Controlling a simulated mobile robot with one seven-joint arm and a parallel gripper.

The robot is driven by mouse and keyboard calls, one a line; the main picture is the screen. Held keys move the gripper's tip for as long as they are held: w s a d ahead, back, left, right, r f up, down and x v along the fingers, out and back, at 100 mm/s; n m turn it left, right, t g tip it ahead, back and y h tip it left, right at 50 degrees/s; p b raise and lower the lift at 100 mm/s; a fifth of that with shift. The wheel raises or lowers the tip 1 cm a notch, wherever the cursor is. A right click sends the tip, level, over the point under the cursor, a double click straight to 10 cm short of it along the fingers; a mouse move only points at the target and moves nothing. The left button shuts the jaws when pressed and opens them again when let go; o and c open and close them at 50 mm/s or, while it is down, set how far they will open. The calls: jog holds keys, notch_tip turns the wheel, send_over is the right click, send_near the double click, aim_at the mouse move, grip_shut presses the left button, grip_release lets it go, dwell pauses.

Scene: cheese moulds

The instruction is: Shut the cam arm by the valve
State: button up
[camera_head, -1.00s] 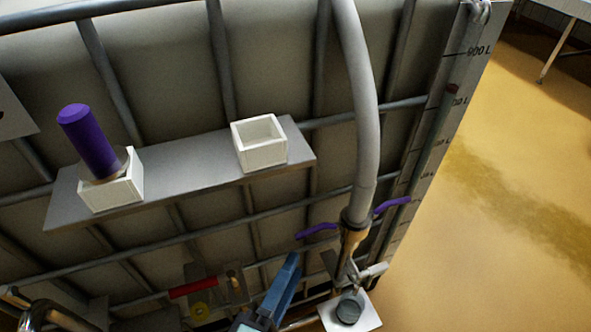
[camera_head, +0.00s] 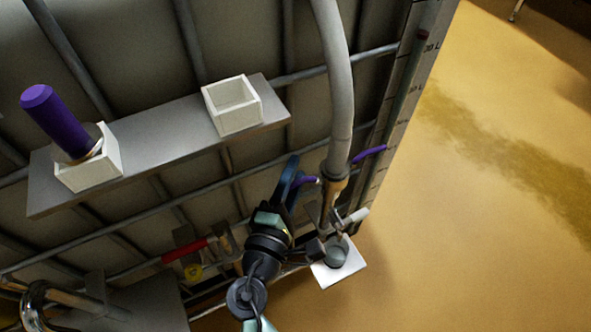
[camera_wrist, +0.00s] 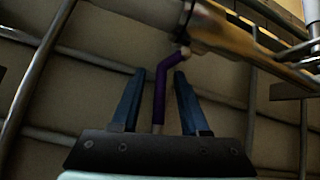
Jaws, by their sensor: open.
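Two purple cam arms stick out from the brass coupling (camera_head: 333,188) at the lower end of the grey hose (camera_head: 334,100). The left cam arm (camera_head: 309,180) is partly hidden by my gripper (camera_head: 290,172) in the head view. The right cam arm (camera_head: 369,155) stands out to the other side, clear of my gripper. In the wrist view the bent purple cam arm (camera_wrist: 161,85) lies between the two blue fingers of my open gripper (camera_wrist: 159,74). Gaps show on both sides, so the fingers are not closed on it. The brass coupling (camera_wrist: 240,42) is at upper right there.
A grey shelf (camera_head: 165,143) holds a white box with a purple-handled tool (camera_head: 55,118) and an empty white box (camera_head: 233,105). A red handle (camera_head: 188,250) sits left of my arm. A white plate (camera_head: 340,275) lies below the coupling. Cage bars run behind.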

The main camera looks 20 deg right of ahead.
jog(key=shift+w+d, duration=0.3)
jog(key=shift+w, duration=0.05)
jog(key=shift+c, duration=0.3)
grip_shut()
dwell(1.0)
